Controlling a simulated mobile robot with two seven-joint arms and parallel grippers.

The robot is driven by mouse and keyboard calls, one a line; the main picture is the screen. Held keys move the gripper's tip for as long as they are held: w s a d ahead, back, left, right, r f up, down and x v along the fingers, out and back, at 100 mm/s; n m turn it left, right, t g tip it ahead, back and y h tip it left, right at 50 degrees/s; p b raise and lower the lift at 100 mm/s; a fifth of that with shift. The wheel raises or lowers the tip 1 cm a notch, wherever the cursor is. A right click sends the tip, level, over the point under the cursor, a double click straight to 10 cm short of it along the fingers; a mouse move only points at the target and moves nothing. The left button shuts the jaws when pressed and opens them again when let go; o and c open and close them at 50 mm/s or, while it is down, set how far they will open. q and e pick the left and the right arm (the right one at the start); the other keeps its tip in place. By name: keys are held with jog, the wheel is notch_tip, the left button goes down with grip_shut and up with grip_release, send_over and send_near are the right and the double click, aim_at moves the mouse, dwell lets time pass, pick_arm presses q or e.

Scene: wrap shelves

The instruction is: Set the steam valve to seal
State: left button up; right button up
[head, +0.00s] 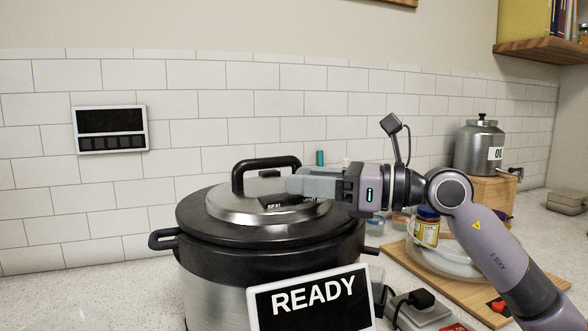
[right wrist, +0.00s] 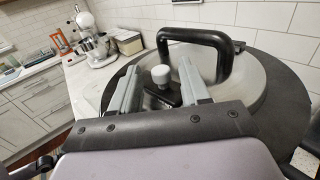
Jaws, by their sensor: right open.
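The steam valve (right wrist: 161,75) is a pale knob on the lid of a large pressure cooker. In the right wrist view it stands between the fingers of my right gripper (right wrist: 157,85), which are spread apart on either side of it. I cannot tell whether a finger touches it. The cooker (head: 250,245) has a black rim and a READY display (head: 310,305) in front. A dark label (head: 290,202) on the lid reads "SEAL" and a second word partly hidden. In the head view my right gripper (head: 300,182) reaches over the lid from the right and hides the valve.
A black arched lid handle (head: 265,162) stands close beside the gripper. A wall panel (head: 110,130) hangs at left.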

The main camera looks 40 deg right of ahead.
jog(key=shift+p+x, duration=0.4)
jog(key=shift+x, duration=0.85)
jog(key=shift+r, duration=0.1)
grip_shut()
